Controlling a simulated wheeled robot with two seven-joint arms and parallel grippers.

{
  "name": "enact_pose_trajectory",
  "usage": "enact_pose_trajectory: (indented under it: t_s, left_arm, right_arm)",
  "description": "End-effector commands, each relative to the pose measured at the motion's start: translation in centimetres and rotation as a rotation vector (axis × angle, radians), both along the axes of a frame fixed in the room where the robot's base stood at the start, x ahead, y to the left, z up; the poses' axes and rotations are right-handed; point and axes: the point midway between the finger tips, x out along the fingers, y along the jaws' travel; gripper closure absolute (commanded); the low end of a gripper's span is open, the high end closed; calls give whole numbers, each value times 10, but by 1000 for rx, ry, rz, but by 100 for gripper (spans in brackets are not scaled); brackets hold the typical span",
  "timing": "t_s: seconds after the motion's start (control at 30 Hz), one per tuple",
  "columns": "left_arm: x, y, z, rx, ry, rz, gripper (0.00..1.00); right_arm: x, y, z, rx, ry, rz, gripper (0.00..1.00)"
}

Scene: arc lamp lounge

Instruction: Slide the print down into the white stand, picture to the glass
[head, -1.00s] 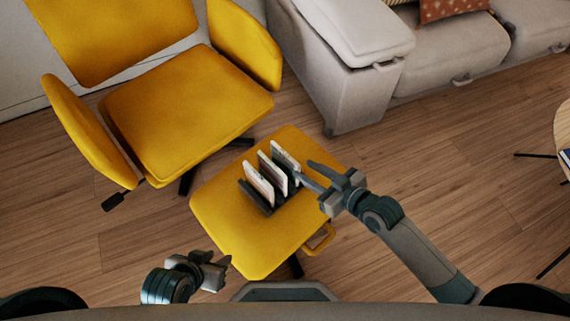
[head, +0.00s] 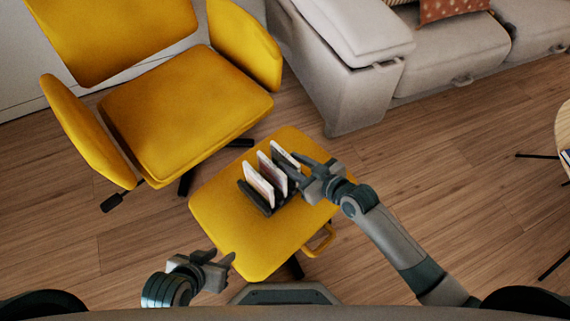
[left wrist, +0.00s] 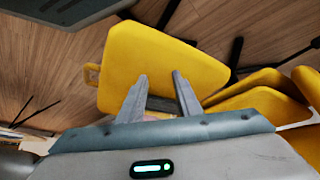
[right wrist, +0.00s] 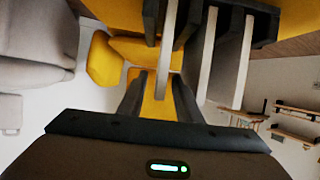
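A dark rack (head: 258,203) stands on a yellow stool, holding upright thin panels: a near one (head: 258,186), a middle one (head: 266,161) and a far one (head: 284,154). They look pale with dark sides. I cannot tell which is the print or the white stand. My right gripper (head: 299,172) is at the right end of the rack, by the far panels. In the right wrist view its fingers (right wrist: 160,80) are spread, with a panel's pale edge (right wrist: 168,45) lying between them; contact is unclear. My left gripper (head: 220,256) is open and empty (left wrist: 160,80), near the stool's front left.
The yellow stool (head: 240,245) has bare top in front of the rack and a loop handle (head: 319,240) at its right. A yellow armchair (head: 185,110) is behind left, a grey sofa (head: 350,85) behind right. A round table (head: 563,125) stands far right.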

Motion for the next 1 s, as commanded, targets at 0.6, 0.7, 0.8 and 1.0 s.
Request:
enact_pose_trajectory:
  t_s: [0.6,0.7,0.8,1.0]
  left_arm:
    - [-1,-12,1,-33,-37,-9,69]
    - [0,-10,1,-31,-37,-8,69]
    - [1,-9,1,-29,-38,-6,69]
    - [6,-8,3,-27,-48,-4,69]
  right_arm:
    - [24,23,-16,1,1,0,69]
    - [24,22,-16,1,1,0,69]
    - [24,22,-16,1,1,0,69]
    - [24,22,-16,1,1,0,100]
